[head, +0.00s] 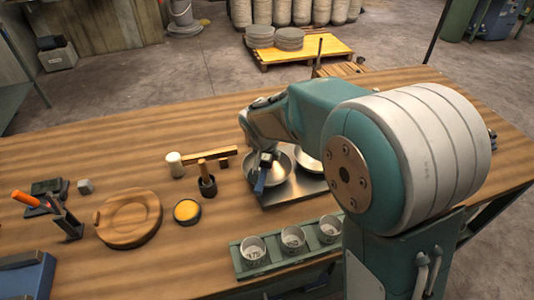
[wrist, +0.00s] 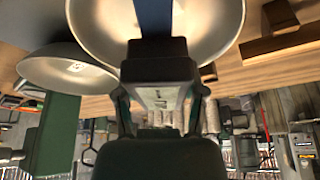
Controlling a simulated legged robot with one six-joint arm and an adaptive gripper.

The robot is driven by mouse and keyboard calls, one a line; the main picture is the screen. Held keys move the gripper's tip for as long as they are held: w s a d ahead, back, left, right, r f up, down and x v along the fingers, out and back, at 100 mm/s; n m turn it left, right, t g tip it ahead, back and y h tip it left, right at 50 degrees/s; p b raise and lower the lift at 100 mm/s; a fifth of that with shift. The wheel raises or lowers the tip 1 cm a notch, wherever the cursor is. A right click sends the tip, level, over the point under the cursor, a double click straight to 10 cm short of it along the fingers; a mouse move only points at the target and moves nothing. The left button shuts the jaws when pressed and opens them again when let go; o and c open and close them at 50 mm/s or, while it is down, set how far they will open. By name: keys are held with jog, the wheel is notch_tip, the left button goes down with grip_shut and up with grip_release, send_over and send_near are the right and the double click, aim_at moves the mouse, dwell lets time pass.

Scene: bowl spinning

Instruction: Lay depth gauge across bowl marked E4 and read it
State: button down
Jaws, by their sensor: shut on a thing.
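Two shiny metal bowls sit on a metal tray (head: 288,192) in the head view: a left bowl (head: 279,173) and a right bowl (head: 308,160), partly hidden by my arm. No E4 mark is readable on either. My gripper (head: 266,153) is over the left bowl, shut on a dark and blue tool, which I take as the depth gauge (head: 261,181). In the wrist view the gauge's blue bar (wrist: 153,18) crosses in front of one bowl (wrist: 210,32); the other bowl (wrist: 72,72) is at left. I cannot tell whether the gauge touches the rim.
A green rack (head: 245,266) with three numbered cups stands in front of the tray. The table's back left is clear.

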aim_at(263, 171)
jog(key=shift+f, duration=0.25)
dwell(0.6)
jog(key=shift+c, duration=0.4)
grip_release()
jog(key=v, duration=1.2)
jog(key=shift+w+f, duration=0.1)
